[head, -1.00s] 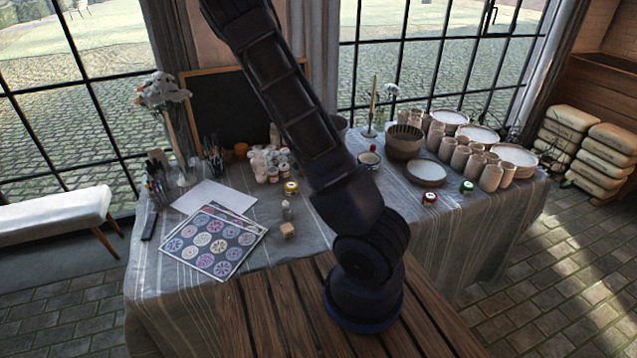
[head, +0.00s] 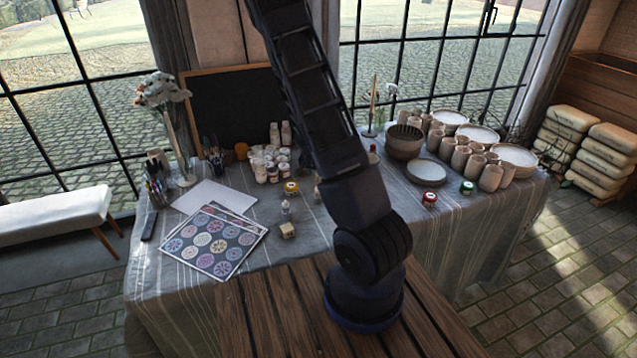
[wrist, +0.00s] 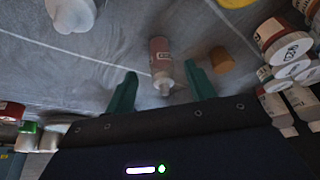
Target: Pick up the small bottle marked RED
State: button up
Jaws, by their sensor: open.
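A small bottle (wrist: 161,58) with a reddish body, a blurred label and a pale narrow cap shows in the wrist view. The label is too blurred to read for certain. My gripper (wrist: 160,88) is open, its two green fingers on either side of the bottle's cap end. The fingers show a gap to the bottle and do not hold it. In the head view, my arm hides the gripper, and I cannot make out this bottle there for certain.
A brown cork-like piece (wrist: 221,60) lies close to the right finger, with several labelled paint jars (wrist: 282,40) beyond it. A white object (wrist: 72,12) stands at upper left. In the head view, a bowl (head: 404,144) and cups stand right of my arm; patterned sheets (head: 213,243) lie left.

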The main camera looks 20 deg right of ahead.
jog(key=shift+w+f, duration=0.1)
jog(key=shift+f, duration=0.05)
jog(key=shift+w+x, duration=0.2)
jog(key=shift+x, duration=2.35)
jog(key=shift+d, duration=0.15)
jog(key=shift+c, duration=0.4)
jog(key=c, duration=1)
